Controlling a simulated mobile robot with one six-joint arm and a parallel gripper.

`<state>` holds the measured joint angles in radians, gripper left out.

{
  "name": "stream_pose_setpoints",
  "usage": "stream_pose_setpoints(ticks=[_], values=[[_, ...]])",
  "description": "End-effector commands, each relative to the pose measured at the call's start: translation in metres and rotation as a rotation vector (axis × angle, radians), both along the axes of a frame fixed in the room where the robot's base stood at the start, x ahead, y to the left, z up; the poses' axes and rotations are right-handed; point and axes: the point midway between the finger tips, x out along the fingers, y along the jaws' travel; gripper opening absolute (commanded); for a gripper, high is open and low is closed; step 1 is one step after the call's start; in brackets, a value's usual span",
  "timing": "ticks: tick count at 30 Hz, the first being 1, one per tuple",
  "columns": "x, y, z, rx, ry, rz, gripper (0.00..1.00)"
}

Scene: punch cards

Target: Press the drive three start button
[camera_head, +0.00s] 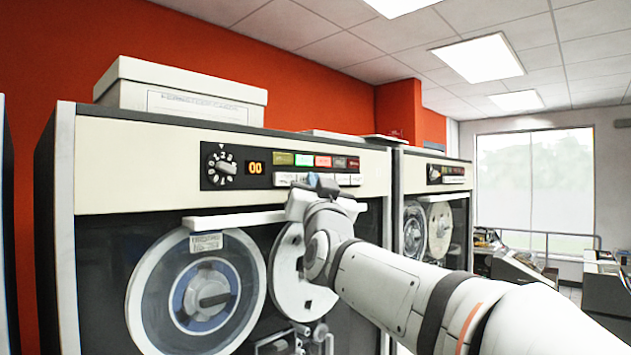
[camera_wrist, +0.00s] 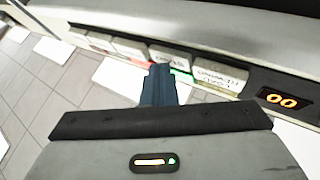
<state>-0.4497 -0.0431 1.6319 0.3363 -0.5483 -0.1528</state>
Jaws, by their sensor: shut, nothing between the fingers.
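The near tape drive (camera_head: 130,165) has a dark control panel with a row of white push buttons (camera_head: 284,179) under coloured lamps. My gripper (camera_head: 318,184) is in front of this row and hides its middle buttons in the head view. In the wrist view its shut dark blue fingers (camera_wrist: 160,75) point at the row, with nothing held. Their tip is at or very near the lower edge of a white button (camera_wrist: 170,55), second from the display. Its label is too small to read surely. I cannot tell whether they touch. A wider labelled button (camera_wrist: 222,78) lies nearer the display.
A rotary knob (camera_head: 222,168) and an orange "00" display (camera_head: 255,168) sit left of the buttons. A narrow white ledge (camera_head: 235,221) runs below the panel, above the tape reel (camera_head: 200,300). A second drive (camera_head: 436,158) stands to the right.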

Motion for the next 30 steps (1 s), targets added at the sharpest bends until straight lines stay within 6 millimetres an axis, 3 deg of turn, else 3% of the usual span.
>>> stream_pose_setpoints(ticks=[9, 20, 30], values=[[-0.010, -0.013, -0.003, 0.000, -0.001, -0.002, 0.00], [-0.011, -0.015, -0.002, -0.001, -0.001, -0.001, 0.00], [-0.031, -0.041, -0.005, 0.000, -0.003, -0.001, 0.00]])
